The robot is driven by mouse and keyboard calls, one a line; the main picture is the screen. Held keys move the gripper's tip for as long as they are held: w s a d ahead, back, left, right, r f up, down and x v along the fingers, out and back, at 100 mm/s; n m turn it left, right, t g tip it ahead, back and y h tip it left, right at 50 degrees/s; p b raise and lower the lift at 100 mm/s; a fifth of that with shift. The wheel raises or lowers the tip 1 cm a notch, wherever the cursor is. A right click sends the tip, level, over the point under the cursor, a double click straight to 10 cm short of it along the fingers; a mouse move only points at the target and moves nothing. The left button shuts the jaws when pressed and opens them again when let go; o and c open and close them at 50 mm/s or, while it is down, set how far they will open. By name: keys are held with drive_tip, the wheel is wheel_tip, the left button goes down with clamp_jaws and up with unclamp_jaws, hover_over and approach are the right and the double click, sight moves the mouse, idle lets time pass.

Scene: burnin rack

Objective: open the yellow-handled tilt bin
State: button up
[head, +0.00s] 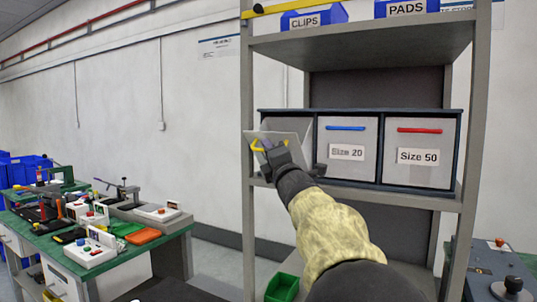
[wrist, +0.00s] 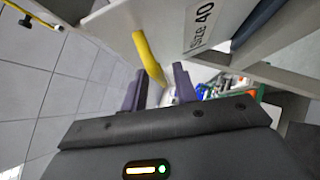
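The yellow-handled tilt bin is the left of three bins on the shelf; its pale front panel (head: 292,126) leans outward at the top, with an opening behind it. Its yellow handle (head: 256,146) shows beside my gripper (head: 272,158), which partly covers the panel. In the wrist view, the yellow handle (wrist: 147,55) runs down toward the space between the two fingertips (wrist: 159,88). The fingers stand apart, with a visible gap beside the handle, and do not look clamped on it. The panel's label in the wrist view reads "Size 40" (wrist: 200,25).
The closed Size 20 bin (head: 347,173) and Size 50 bin (head: 418,174) stand to the right in the same dark frame. A grey shelf post (head: 248,215) is close by my gripper. A cluttered green workbench (head: 125,252) stands at left, with open floor between.

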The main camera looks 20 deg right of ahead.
idle(0.3)
drive_tip(key=b+v, duration=0.3)
drive_tip(key=v, duration=1.4)
drive_tip(key=shift+s+b, duration=0.2)
drive_tip(key=shift+b, duration=0.1)
drive_tip(key=shift+f, duration=0.1)
